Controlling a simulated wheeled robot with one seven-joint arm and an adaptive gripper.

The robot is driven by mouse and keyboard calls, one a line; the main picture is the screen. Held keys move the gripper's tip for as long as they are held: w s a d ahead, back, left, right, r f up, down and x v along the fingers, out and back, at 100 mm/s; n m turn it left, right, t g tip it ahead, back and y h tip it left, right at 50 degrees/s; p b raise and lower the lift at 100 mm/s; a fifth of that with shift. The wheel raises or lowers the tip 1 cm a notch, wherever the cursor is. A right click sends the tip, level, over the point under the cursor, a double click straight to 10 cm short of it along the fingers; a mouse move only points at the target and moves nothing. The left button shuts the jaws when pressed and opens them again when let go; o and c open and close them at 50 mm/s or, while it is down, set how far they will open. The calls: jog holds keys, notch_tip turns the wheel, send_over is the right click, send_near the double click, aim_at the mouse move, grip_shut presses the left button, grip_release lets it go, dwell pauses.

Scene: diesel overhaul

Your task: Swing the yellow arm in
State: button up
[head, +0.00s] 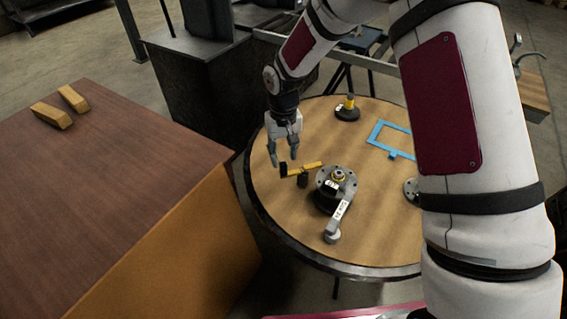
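The yellow arm (305,169) is a short bar with a black block at its left end, beside the grey round flanged fixture (335,183) on the round table. It points left, away from the fixture. A black post stands just under it. A silver lever with a white label (341,211) runs from the fixture toward the front of the table. My gripper (282,157) points down at the arm's black left end, with its fingers apart. Nothing shows between the fingers. I cannot tell whether a finger touches the black end.
On the round wooden table (285,218) a black base with a yellow top (347,108) stands at the back, and a blue frame (388,138) lies at the right. A brown cabinet (120,180) with two wooden blocks stands left. My arm hides the table's right side.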

aim_at(283, 163)
jog(key=shift+f, duration=2.2)
grip_shut()
